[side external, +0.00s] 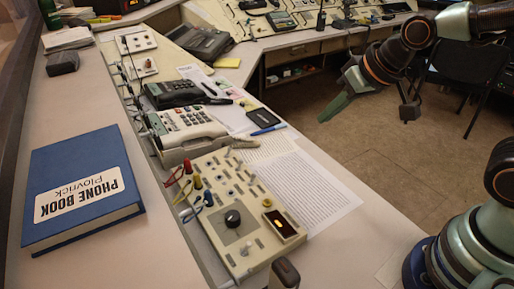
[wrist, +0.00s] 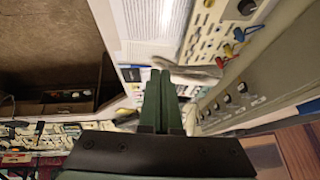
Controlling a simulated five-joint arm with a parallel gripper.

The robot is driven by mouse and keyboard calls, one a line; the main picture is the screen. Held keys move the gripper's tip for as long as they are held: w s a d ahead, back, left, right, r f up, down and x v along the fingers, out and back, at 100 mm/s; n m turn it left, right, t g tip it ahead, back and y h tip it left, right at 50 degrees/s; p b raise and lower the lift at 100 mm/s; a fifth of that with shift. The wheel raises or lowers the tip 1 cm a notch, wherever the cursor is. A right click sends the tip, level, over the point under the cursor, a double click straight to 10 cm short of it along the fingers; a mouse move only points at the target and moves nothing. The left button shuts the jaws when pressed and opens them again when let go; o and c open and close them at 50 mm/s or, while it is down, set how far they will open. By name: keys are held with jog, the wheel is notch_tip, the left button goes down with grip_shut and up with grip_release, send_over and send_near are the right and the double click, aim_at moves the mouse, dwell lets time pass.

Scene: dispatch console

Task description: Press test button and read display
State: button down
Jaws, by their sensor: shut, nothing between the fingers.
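A beige control panel (side external: 252,240) lies on the desk, with a black knob (side external: 232,218), a small yellow button (side external: 267,203) and a small dark display window (side external: 285,226) showing an amber glow. Any reading is too small to make out. Which control is the test button cannot be told. My gripper (side external: 331,112) hangs over the floor beyond the desk's right edge, well apart from the panel. In the wrist view its two green fingers (wrist: 160,75) are together and empty. The panel's knob (wrist: 247,9) shows there at the top right.
Red, yellow and blue plugs with cables (side external: 197,182) stand at the panel's left edge. A beige telephone (side external: 187,134), a black telephone (side external: 172,93) and printed sheets (side external: 309,190) lie nearby. A blue phone book (side external: 80,180) is at left. Open floor (side external: 330,145) lies right of the desk.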

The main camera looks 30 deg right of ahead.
jog(key=a+f+y, duration=0.1)
jog(key=a+f, duration=0.2)
jog(key=a, duration=0.3)
jog(key=w+a+f+m+y, duration=0.1)
jog(key=a+f, duration=0.3)
jog(key=a, duration=0.2)
jog(key=shift+w+a+f, duration=0.15)
jog(key=shift+a, duration=0.05)
send_over(270, 205)
notch_tip(270, 205, down, 6)
jog(key=shift+w+d+f, duration=0.1)
jog(key=shift+d+f, duration=0.05)
jog(key=shift+f, duration=1.25)
jog(key=shift+f, duration=0.15)
dwell(0.8)
jog(key=shift+f, duration=0.3)
jog(key=shift+f, duration=0.35)
dwell(0.8)
jog(key=shift+r, duration=0.8)
